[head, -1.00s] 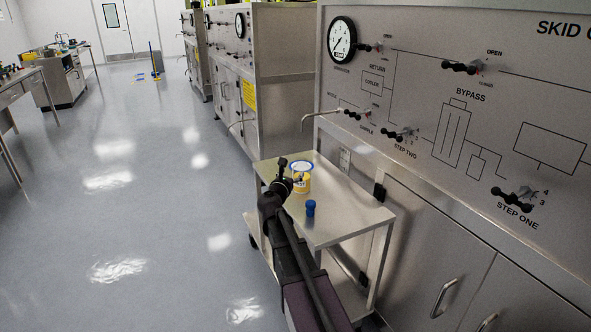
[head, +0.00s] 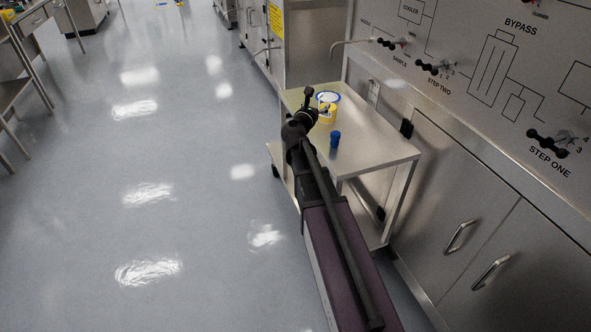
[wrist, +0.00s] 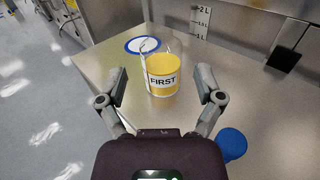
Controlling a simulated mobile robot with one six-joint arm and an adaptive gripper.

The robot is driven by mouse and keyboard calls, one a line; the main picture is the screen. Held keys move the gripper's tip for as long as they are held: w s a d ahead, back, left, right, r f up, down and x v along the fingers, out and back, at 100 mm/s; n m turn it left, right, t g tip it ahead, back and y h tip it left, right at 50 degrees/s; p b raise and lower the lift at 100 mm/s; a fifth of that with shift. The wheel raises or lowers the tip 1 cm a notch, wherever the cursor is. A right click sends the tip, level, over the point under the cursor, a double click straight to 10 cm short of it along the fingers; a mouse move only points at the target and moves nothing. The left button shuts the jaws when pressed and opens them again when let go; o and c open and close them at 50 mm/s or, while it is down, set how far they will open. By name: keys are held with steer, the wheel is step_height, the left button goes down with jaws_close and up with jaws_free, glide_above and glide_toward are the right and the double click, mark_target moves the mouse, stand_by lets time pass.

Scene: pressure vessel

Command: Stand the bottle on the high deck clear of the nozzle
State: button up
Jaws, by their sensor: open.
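The bottle looks like a yellow cylinder (wrist: 162,78) labelled FIRST, standing upright on the steel deck of a cart (wrist: 100,62). It also shows in the head view (head: 328,116), partly behind my gripper. In the wrist view my gripper (wrist: 161,86) is open, with one finger on each side of the bottle and a gap on both sides. The fingers sit slightly nearer the camera than the bottle. The nozzle, a thin bent tube (head: 347,42), sticks out from the panel above the cart's far side.
A blue cap-like piece (head: 335,139) stands on the deck; it is right of my gripper in the wrist view (wrist: 231,143). A blue-ringed white disc (wrist: 143,44) lies behind the bottle. The skid panel (head: 480,75) borders the cart's right. The deck's near right part is clear.

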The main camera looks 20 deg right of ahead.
steer(key=s+f+m+g, duration=0.1)
steer(key=s+m, duration=0.1)
steer(key=m, duration=0.1)
steer(key=s+a+f+m+g, duration=0.1)
steer(key=s+f+m+g, duration=0.1)
steer(key=m, duration=0.1)
steer(key=s+f+m+g, duration=0.1)
steer(key=s+f+m, duration=0.1)
steer(key=m, duration=0.1)
steer(key=shift+s+a+f+y, duration=0.15)
steer(key=shift+s+f+y, duration=0.15)
steer(key=shift+y, duration=0.1)
steer(key=s+a+f+m+g+y, duration=0.1)
steer(key=s+f+m, duration=0.1)
steer(key=s+a+f+m+g+y, duration=0.1)
steer(key=s+f+m, duration=0.1)
steer(key=m, duration=0.1)
steer(key=s+a+f+m+g+y, duration=0.1)
steer(key=s+a+f+m, duration=0.1)
steer(key=shift+s+g, duration=0.3)
steer(key=s+a+f+m+g+y, duration=0.2)
steer(key=s+a+f+m+y, duration=0.1)
steer(key=s+a, duration=0.4)
steer(key=s+a+f+m+g+y, duration=0.3)
steer(key=s+a+f+m+y, duration=0.1)
steer(key=s+a+m, duration=0.3)
steer(key=shift+s+a+m+y, duration=0.4)
steer(key=shift+a+m+y, duration=0.1)
steer(key=shift+a+y, duration=0.5)
